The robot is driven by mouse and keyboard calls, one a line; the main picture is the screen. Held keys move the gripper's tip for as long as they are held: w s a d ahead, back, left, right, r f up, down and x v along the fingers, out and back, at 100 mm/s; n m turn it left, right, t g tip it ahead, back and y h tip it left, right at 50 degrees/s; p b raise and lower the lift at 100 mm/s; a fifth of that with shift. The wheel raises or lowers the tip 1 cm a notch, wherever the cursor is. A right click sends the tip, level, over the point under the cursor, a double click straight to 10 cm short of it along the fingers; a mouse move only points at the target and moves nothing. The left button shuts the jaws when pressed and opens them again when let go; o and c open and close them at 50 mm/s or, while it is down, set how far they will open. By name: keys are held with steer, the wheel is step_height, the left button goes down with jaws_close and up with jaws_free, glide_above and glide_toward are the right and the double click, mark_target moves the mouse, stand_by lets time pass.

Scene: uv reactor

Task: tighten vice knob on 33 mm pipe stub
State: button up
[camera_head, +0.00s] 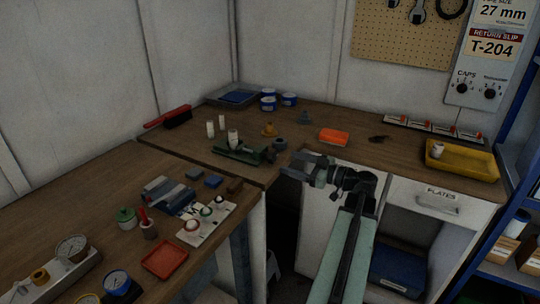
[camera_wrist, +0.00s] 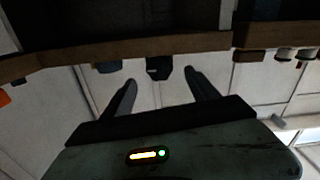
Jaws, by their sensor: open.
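A green vice (camera_head: 228,150) sits on the wooden bench near the inner corner. A pale pipe stub (camera_head: 233,138) stands upright at it; whether it is clamped I cannot tell. A dark round part (camera_head: 269,154) at the vice's right end looks like the knob. My gripper (camera_head: 298,166) is open and empty, to the right of the vice and apart from it, near the bench edge. In the wrist view my open fingers (camera_wrist: 162,88) point toward dark shapes (camera_wrist: 158,68) along the bench edge; I cannot tell what these are.
Two white stubs (camera_head: 216,126) stand behind the vice. The bench edge (camera_head: 262,184) lies close to my gripper. Gauges and a red tray (camera_head: 164,260) occupy the left bench.

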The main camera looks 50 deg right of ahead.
mark_target(275, 157)
steer(key=x, duration=0.7)
steer(key=shift+w+r, duration=0.1)
steer(key=c, duration=1.2)
steer(key=shift+a, duration=0.15)
steer(key=shift+c, duration=0.9)
steer(key=shift+m, duration=2.7)
